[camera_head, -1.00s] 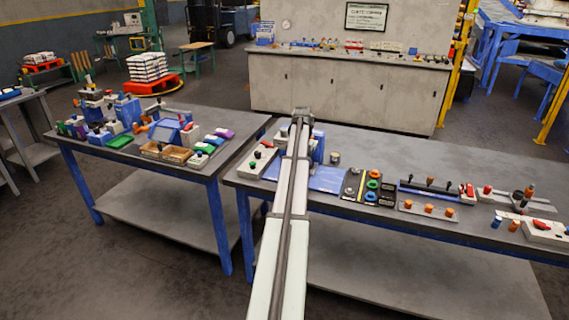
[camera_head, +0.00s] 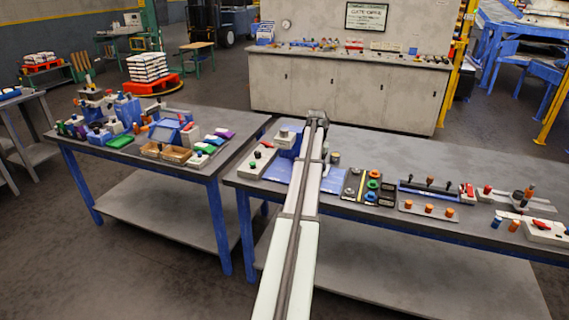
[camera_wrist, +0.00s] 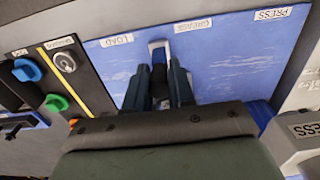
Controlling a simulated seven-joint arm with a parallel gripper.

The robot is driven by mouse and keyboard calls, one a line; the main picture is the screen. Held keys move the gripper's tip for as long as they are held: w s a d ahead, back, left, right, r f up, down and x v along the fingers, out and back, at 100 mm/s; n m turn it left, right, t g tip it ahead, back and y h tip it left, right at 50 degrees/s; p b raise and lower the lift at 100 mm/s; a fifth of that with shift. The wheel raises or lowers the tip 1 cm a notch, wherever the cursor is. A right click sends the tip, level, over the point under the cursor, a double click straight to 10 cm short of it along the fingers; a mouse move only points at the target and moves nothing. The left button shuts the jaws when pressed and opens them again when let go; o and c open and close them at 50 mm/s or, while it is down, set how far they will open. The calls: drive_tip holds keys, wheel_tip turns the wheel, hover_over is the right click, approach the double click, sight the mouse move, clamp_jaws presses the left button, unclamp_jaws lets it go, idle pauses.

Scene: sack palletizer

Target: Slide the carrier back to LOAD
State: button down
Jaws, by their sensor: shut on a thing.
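In the wrist view, the blue track plate (camera_wrist: 225,60) carries upside-down labels: LOAD (camera_wrist: 117,40) at left, GREASE (camera_wrist: 193,24) in the middle and PRESS (camera_wrist: 271,13) at right. My gripper (camera_wrist: 162,75) points down over the plate, its fingers close together. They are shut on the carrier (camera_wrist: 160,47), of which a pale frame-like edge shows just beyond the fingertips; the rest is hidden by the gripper. The carrier stands between LOAD and GREASE. In the head view, my arm covers the gripper and carrier; the blue plate (camera_head: 333,180) shows beside it.
In the wrist view, a dark panel with a blue knob (camera_wrist: 27,70) and a green knob (camera_wrist: 57,103) lies left of the plate. In the head view, a blue press-like station (camera_head: 288,140) stands left of my arm. A small can (camera_head: 335,158) stands to its right.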

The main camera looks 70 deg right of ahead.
drive_tip(key=shift+s, duration=3)
drive_tip(key=c, duration=0.8)
unclamp_jaws()
drive_tip(key=shift+r, duration=0.2)
drive_tip(key=shift+r, duration=2.05)
wheel_tip(320, 180, up, 4)
drive_tip(key=shift+f, duration=0.25)
